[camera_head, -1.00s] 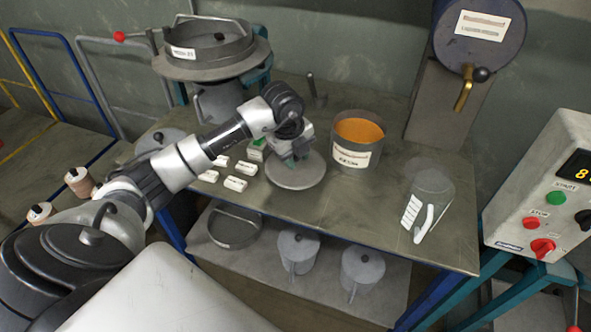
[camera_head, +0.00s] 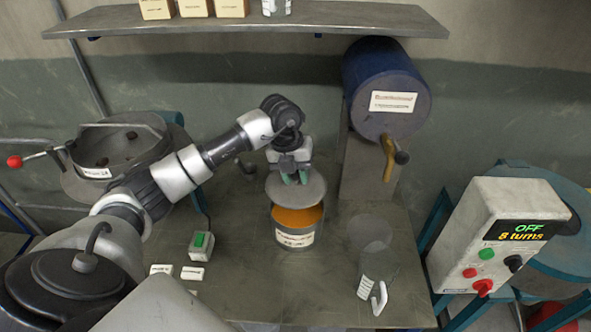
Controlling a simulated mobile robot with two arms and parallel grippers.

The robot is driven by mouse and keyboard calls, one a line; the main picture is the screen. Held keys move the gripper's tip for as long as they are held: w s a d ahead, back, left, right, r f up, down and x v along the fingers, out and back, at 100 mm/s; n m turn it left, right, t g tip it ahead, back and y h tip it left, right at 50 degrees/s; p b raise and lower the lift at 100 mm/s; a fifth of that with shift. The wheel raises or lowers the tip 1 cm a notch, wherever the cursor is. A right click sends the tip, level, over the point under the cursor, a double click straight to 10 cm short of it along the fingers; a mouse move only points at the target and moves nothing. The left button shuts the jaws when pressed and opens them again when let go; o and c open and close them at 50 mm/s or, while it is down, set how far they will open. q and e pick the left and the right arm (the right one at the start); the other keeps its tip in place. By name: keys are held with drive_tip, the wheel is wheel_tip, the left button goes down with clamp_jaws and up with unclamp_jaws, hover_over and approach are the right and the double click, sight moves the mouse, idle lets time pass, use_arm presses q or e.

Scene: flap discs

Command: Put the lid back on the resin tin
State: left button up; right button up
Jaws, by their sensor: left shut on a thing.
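The resin tin (camera_head: 294,237) is a grey can with a white label, standing on the metal table, and orange resin (camera_head: 297,216) shows inside it. The lid (camera_head: 304,189) is a flat grey disc held above the tin, covering the back part of its opening from this view. My left gripper (camera_head: 292,178) is shut on the lid from above. The front of the opening is still visible, so the lid looks apart from the rim. My right gripper is not in view.
A clear measuring jug (camera_head: 376,268) stands right of the tin. A small device with a green top (camera_head: 201,243) and white labelled blocks (camera_head: 192,273) lie left. A control box (camera_head: 497,232) reads "OFF 8 turns".

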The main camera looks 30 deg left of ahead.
sight(296, 184)
use_arm(q)
drive_tip(key=shift+d+f, duration=0.15)
drive_tip(key=shift+f, duration=0.05)
drive_tip(key=shift+d+f+b, duration=0.15)
drive_tip(key=shift+f+b, duration=0.35)
drive_tip(key=shift+b, duration=0.15)
wheel_tip(296, 184, down, 3)
drive_tip(key=shift+f+b, duration=0.15)
drive_tip(key=shift+b, duration=1)
drive_tip(key=shift+f+b, duration=0.5)
drive_tip(key=shift+f, duration=0.3)
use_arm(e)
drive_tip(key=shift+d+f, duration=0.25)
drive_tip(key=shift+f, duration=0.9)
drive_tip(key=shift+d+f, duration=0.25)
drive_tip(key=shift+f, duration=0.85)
use_arm(q)
drive_tip(key=shift+r, duration=0.1)
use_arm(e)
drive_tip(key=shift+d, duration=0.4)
use_arm(q)
drive_tip(key=shift+f, duration=0.2)
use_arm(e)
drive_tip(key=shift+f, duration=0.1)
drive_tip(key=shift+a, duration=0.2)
